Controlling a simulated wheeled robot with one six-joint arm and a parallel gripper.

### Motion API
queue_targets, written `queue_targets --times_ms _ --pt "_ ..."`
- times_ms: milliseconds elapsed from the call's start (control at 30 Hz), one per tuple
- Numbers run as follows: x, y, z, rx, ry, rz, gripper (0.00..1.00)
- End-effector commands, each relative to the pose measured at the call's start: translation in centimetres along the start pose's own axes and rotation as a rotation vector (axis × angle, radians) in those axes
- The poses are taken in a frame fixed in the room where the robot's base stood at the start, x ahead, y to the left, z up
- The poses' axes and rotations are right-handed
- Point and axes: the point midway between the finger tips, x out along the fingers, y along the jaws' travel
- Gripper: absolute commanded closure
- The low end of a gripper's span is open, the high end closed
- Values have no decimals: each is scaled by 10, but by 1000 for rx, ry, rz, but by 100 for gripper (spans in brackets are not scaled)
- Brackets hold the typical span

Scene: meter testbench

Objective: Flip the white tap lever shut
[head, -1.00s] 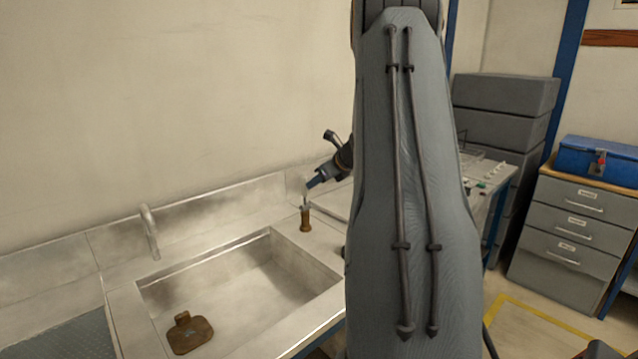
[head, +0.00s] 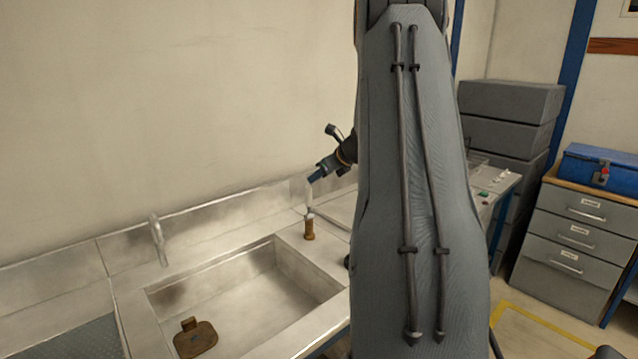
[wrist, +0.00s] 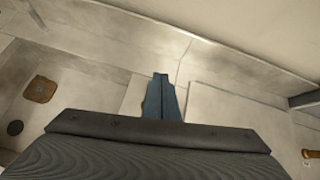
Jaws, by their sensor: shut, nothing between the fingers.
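The tap is a small brass body (head: 309,230) standing on the bench at the back right corner of the sink. Its white lever (head: 308,196) shows as a pale, roughly upright piece above the brass. My gripper (head: 314,177) is at the upper end of the lever, pointing down and left. I cannot tell whether it touches the lever. In the wrist view the blue fingers (wrist: 161,80) are together with nothing between them. They hide most of the tap there, and only a brownish sliver shows at their left side.
The steel sink (head: 215,262) with a brown plate-like object (head: 196,338) in it lies to the left. A curved spout (head: 158,240) stands behind it. The wall is close behind the bench. Grey drawers (head: 575,235) and a blue box (head: 603,168) are at the right.

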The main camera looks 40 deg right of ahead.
Motion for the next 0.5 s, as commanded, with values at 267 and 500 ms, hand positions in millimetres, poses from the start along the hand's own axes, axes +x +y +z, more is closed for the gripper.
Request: queue_targets --times_ms 267,500 --pt "-34 -7 18 5 9 -3 100" --pt "-39 -6 22 4 12 0 100"
